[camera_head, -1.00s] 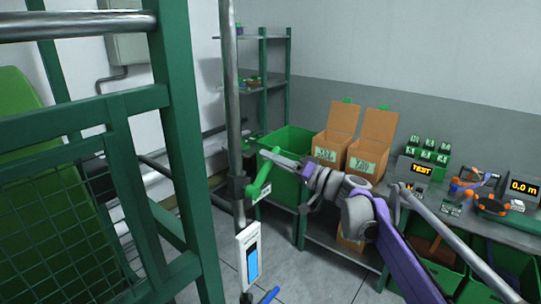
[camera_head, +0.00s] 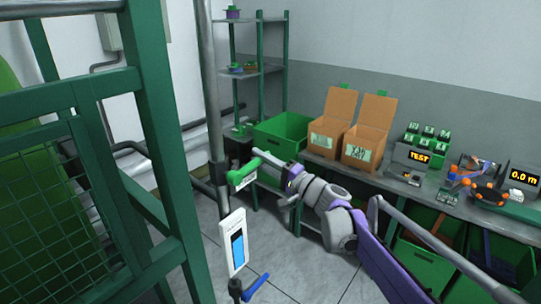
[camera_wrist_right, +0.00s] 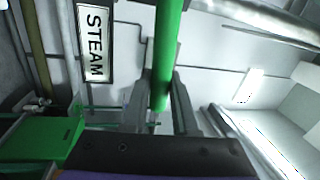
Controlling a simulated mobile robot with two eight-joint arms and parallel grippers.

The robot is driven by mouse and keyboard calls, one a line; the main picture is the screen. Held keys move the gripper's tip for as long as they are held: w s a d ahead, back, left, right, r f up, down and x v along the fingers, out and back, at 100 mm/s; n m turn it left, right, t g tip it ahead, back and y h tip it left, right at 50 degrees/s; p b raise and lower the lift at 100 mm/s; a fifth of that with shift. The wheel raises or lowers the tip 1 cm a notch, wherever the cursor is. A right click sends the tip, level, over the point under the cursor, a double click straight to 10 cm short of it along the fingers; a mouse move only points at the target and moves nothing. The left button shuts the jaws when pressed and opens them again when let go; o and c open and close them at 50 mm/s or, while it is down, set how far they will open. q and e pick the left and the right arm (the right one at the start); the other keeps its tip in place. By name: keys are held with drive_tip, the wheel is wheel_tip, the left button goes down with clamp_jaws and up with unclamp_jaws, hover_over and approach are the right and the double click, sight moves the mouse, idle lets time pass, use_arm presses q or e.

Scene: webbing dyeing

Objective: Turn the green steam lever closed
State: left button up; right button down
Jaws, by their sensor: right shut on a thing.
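The green steam lever (camera_head: 243,172) sits on the dark fitting of a vertical grey pipe (camera_head: 211,90). It points right and slightly up from the pipe in the head view. My right gripper (camera_head: 266,157) is at its outer end, shut on it. In the right wrist view the green lever (camera_wrist_right: 167,45) runs down between the two fingers of my right gripper (camera_wrist_right: 163,92). A white "STEAM" label (camera_wrist_right: 96,43) hangs left of the lever there. My left gripper is not in view.
A white panel with a blue display (camera_head: 234,244) and a blue-handled lever (camera_head: 255,286) are below the steam lever. A green frame with mesh (camera_head: 150,120) stands close at left. Behind are a green bin (camera_head: 283,137) and a bench with cardboard boxes (camera_head: 366,135).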

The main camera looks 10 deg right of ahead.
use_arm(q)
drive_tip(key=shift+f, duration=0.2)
use_arm(e)
drive_tip(key=shift+f+m, duration=0.35)
drive_tip(key=shift+m, duration=0.15)
drive_tip(key=shift+f, duration=0.25)
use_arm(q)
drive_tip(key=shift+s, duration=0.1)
use_arm(e)
drive_tip(key=c, duration=0.7)
unclamp_jaws()
drive_tip(key=shift+r, duration=0.1)
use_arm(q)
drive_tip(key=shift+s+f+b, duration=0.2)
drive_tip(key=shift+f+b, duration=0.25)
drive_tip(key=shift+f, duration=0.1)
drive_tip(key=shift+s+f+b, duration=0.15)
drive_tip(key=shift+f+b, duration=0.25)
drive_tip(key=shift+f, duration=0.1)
use_arm(e)
drive_tip(key=v, duration=1.1)
drive_tip(key=shift+s+a, duration=0.1)
drive_tip(key=shift+a, duration=0.1)
